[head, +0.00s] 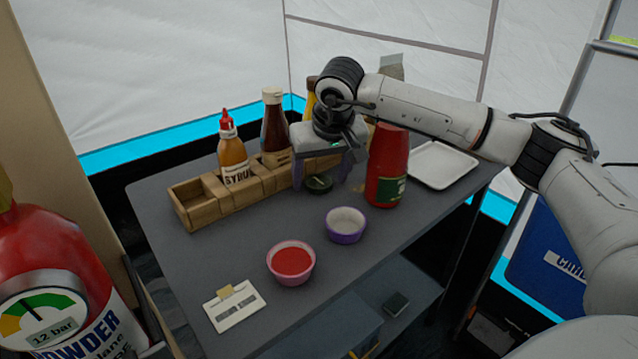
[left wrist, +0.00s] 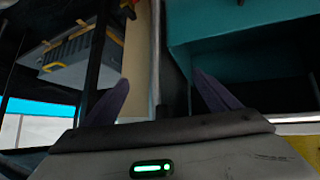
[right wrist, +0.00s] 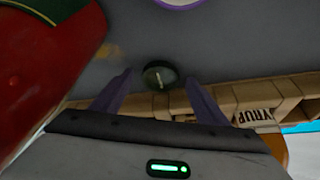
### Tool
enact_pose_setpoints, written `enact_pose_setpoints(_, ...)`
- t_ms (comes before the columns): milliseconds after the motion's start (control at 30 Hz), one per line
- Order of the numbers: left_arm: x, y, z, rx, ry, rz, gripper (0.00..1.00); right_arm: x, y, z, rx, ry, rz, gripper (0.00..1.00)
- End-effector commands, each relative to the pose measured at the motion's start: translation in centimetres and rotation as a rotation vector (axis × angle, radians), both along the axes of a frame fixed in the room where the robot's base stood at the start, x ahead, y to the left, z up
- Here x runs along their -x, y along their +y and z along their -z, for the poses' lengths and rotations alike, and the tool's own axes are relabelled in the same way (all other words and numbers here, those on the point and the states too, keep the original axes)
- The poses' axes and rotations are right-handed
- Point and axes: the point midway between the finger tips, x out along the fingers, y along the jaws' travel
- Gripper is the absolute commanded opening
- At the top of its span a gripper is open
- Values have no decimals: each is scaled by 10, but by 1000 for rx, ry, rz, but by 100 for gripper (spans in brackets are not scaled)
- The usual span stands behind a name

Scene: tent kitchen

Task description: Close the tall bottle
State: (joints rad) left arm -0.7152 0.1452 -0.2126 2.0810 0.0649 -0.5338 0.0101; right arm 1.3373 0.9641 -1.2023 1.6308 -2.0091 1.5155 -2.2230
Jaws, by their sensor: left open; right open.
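The tall red bottle (head: 386,168) with a green label stands upright on the grey table, and its top is hidden behind my right arm. It also shows large at the left of the right wrist view (right wrist: 45,75). A dark green round lid (head: 319,184) lies on the table left of the bottle. In the right wrist view the lid (right wrist: 159,75) shows between the fingertips. My right gripper (head: 324,176) is open, pointing down over the lid, with nothing held. My left gripper (left wrist: 162,82) is open and empty, away from the table; it is not in the head view.
A wooden rack (head: 205,203) holds a syrup bottle (head: 232,155) and a brown sauce bottle (head: 273,128) behind the lid. A purple bowl (head: 345,236), a pink bowl with red sauce (head: 291,282), and a card (head: 234,308) are in front. A white tray (head: 443,166) lies right of the red bottle.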

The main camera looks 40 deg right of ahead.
Motion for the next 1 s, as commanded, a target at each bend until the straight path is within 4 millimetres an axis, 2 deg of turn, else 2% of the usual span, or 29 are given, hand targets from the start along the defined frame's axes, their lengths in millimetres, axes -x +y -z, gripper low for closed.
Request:
enact_pose_setpoints(267, 0, 0, -1, 2, -1, 0, 82, 0, 0, -1, 0, 0, 0, 66)
enact_pose_setpoints(500, 0, 0, -1, 2, -2, 0, 82, 0, 0, -1, 0, 0, 0, 26)
enact_pose_setpoints(767, 0, 0, -1, 2, -2, 0, 82, 0, 0, -2, 0, -1, 0, 25)
enact_pose_setpoints(867, 0, 0, -3, 0, -1, 0, 82, -1, 0, -12, -1, -4, 0, 25)
enact_pose_setpoints(1000, 1, 0, -7, -3, 1, 3, 82, -1, 1, -39, -1, -6, -1, 25)
